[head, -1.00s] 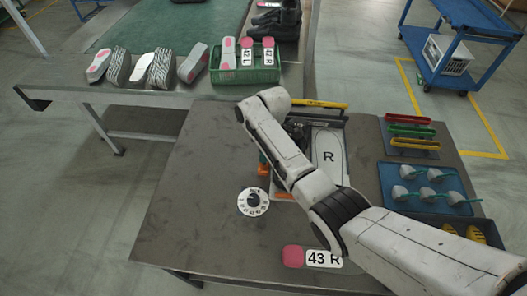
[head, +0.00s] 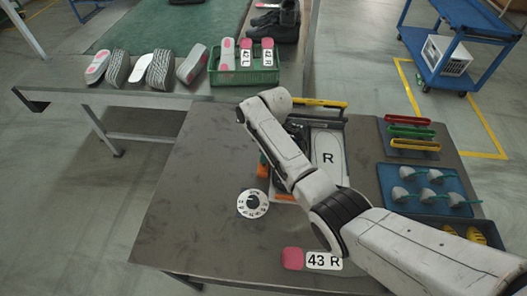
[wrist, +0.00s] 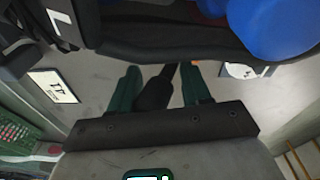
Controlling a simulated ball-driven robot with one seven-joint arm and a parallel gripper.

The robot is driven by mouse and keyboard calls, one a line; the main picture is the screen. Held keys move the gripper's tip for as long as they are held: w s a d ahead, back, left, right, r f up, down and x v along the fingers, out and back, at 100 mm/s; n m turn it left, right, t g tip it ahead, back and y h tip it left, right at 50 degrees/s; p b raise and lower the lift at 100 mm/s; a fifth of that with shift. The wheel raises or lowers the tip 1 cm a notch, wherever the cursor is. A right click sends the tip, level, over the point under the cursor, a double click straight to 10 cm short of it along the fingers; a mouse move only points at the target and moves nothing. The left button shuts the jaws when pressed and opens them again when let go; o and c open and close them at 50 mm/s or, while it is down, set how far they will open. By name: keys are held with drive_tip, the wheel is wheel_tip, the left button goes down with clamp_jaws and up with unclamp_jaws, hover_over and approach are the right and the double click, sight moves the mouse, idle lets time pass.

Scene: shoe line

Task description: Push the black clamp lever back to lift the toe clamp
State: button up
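The clamp fixture stands at the table's middle, with a yellow bar (head: 320,103) at its back and an orange part (head: 263,166) at its left. My arm hides much of it in the head view, including my gripper. In the wrist view my gripper (wrist: 160,88) has two green fingers, one on each side of a black lever (wrist: 154,94). A narrow gap shows between the lever and the right finger; contact on the left is unclear. A dark clamp body (wrist: 165,32) with a blue part (wrist: 275,22) crosses the top. I cannot make out the toe clamp's height.
A numbered dial (head: 252,203) and a pink-and-white 43 R tag (head: 322,261) lie nearer. Coloured-handled pieces and a blue tray (head: 455,183) stand right. A green crate (head: 258,76) is behind. The table's left part is clear.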

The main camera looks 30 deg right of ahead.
drive_tip(key=shift+o, duration=0.9)
drive_tip(key=shift+d+f, duration=0.1)
drive_tip(key=shift+s, duration=0.1)
drive_tip(key=w+d+r+p, duration=0.1)
drive_tip(key=d+r+p, duration=0.1)
drive_tip(key=r, duration=0.3)
drive_tip(key=w+d+r+p, duration=0.2)
drive_tip(key=r+p, duration=0.1)
drive_tip(key=r, duration=0.3)
drive_tip(key=shift+w+r, duration=0.15)
drive_tip(key=shift+r, duration=0.05)
idle(0.4)
wheel_tip(320, 180, up, 11)
drive_tip(key=d+b, duration=0.1)
drive_tip(key=shift+s+f, duration=0.15)
drive_tip(key=shift+s, duration=0.25)
idle(0.6)
